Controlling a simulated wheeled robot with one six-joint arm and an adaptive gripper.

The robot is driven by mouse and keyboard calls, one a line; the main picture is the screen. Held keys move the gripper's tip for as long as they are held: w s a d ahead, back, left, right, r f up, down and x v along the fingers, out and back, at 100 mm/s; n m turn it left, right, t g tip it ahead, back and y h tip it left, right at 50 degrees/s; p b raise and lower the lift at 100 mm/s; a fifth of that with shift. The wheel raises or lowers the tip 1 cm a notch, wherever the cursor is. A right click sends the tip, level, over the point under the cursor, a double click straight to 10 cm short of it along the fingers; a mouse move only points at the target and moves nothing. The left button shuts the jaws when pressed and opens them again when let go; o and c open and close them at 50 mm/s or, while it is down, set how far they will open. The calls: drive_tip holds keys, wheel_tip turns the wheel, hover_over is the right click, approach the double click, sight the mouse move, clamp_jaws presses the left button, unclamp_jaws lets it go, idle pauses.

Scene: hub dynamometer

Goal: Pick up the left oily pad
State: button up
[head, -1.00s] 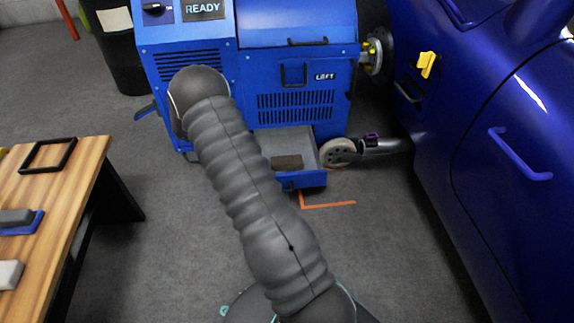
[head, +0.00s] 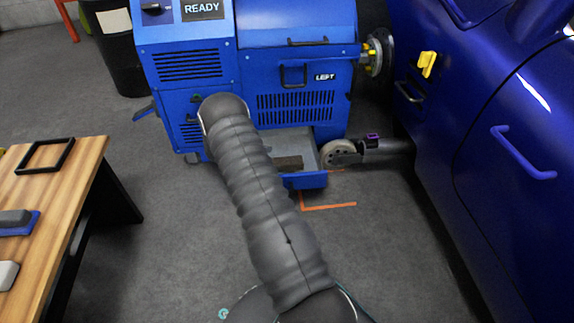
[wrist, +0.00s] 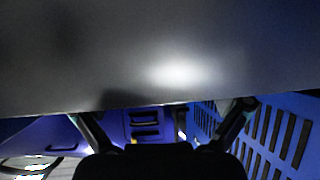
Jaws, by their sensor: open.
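A dark brown pad (head: 289,162) lies in the open grey tray (head: 307,151) low on the blue dynamometer unit marked LEFT (head: 297,77). My arm passes just left of the pad in the head view and may cover its left end. My gripper is hidden behind the arm there. In the wrist view my gripper (wrist: 165,115) is open, its two dark fingers spread wide. A blurred grey surface fills the upper part of that view, and I cannot tell what it is. No pad can be made out between the fingers.
The blue car (head: 480,130) stands close on the right, with a wheeled hub arm (head: 380,146) beside the tray. A wooden table (head: 68,200) with pads and a black frame (head: 45,156) is at left. The floor in front of the tray is clear.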

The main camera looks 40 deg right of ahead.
sight(285, 161)
drive_tip(key=shift+b+x, duration=0.4)
drive_tip(key=shift+x, duration=2.3)
drive_tip(key=shift+a, duration=0.1)
drive_tip(key=c, duration=1.4)
